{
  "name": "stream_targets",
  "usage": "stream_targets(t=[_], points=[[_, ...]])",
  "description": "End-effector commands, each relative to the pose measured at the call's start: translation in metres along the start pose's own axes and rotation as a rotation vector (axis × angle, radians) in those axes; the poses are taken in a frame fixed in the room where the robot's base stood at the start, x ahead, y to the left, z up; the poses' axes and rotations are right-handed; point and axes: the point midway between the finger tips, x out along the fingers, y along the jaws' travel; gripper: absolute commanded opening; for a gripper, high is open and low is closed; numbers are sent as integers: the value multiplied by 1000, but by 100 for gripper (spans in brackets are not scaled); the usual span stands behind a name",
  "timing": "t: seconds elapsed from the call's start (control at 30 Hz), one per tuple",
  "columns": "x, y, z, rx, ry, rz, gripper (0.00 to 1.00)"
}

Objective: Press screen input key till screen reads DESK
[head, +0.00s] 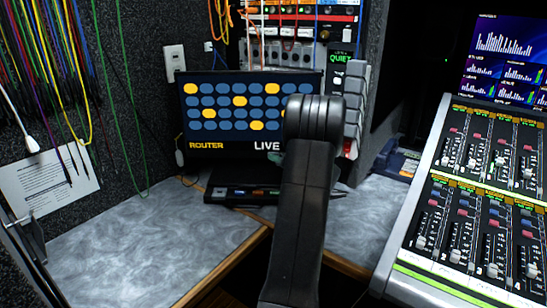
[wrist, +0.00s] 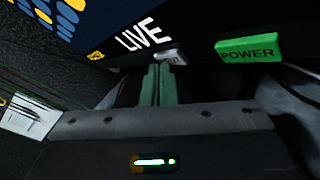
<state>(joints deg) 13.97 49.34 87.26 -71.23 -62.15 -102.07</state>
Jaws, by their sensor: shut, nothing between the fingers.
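The screen (head: 222,155) stands on the desk in the head view, with blue and yellow dots and the words ROUTER and LIVE. It also shows at the top left of the wrist view (wrist: 60,24), where LIVE is readable. Below it in the wrist view is a pale grey key (wrist: 174,56), its label partly hidden and ending in "UT". My gripper (wrist: 158,70) is shut and empty, its fingertips right at this key; I cannot tell whether they touch it.
A green POWER key (wrist: 248,50) sits just right of the grey key. A dark panel with small buttons (head: 237,192) lies before the screen. A mixing console (head: 480,190) fills the right. Cables (head: 60,60) hang at left. The grey desk top (head: 150,240) is clear at front left.

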Motion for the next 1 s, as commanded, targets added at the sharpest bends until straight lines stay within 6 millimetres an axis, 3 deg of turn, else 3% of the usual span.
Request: stream_targets(t=[0.67, 1.0], points=[[3, -2, 2, -1, 0, 0, 0], [-7, 4, -7, -1, 0, 0, 0]])
